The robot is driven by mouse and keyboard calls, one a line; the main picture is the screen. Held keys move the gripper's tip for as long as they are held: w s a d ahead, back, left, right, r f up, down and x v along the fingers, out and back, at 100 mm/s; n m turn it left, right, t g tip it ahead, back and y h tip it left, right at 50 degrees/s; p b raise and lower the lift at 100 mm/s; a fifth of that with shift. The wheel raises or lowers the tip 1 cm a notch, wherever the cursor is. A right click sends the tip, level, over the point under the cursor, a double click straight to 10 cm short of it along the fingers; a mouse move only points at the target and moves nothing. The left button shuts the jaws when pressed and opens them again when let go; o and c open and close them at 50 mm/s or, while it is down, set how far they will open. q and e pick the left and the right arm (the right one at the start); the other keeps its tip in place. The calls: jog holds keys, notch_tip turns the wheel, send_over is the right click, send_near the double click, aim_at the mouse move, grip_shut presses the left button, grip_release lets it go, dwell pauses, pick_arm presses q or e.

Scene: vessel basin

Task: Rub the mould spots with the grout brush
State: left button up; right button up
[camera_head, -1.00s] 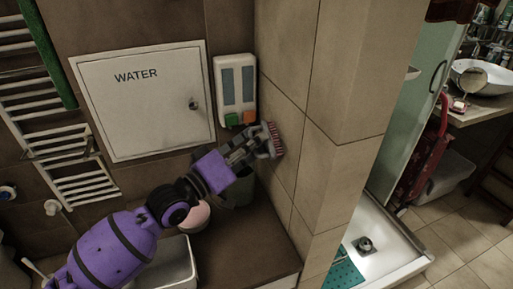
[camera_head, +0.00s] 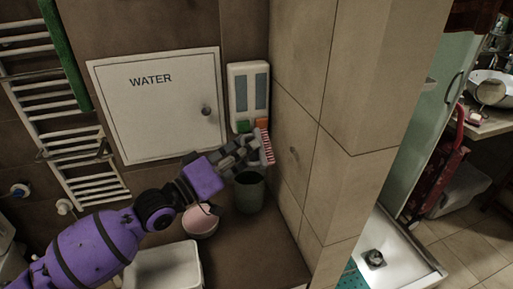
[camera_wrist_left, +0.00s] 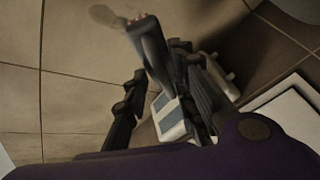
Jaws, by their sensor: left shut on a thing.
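The grout brush (camera_head: 267,147) has a grey body and red bristles that face the tiled wall on the right. My left gripper (camera_head: 246,152) is shut on it, in front of the wall and below the dispenser. A faint dark mould spot (camera_head: 294,154) shows on the wall just right of the bristles, and the brush looks a little apart from it. In the left wrist view, the brush (camera_wrist_left: 150,50) points up from between the fingers of the left gripper (camera_wrist_left: 165,95), and a brownish spot (camera_wrist_left: 105,16) lies beside its tip. My right gripper is not in view.
A wall dispenser (camera_head: 249,92) with green and orange buttons hangs just above the brush. A dark bin (camera_head: 249,195), a pink bowl (camera_head: 201,222) and a white basin (camera_head: 165,268) sit below my left arm. The WATER cabinet (camera_head: 160,120) is behind it.

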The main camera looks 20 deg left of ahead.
pick_arm(q)
jog(key=shift+s+a, duration=0.35)
jog(key=shift+a, duration=0.15)
jog(key=shift+s+a, duration=0.4)
jog(key=shift+a, duration=0.25)
jog(key=shift+s+a, duration=0.4)
jog(key=shift+a, duration=0.2)
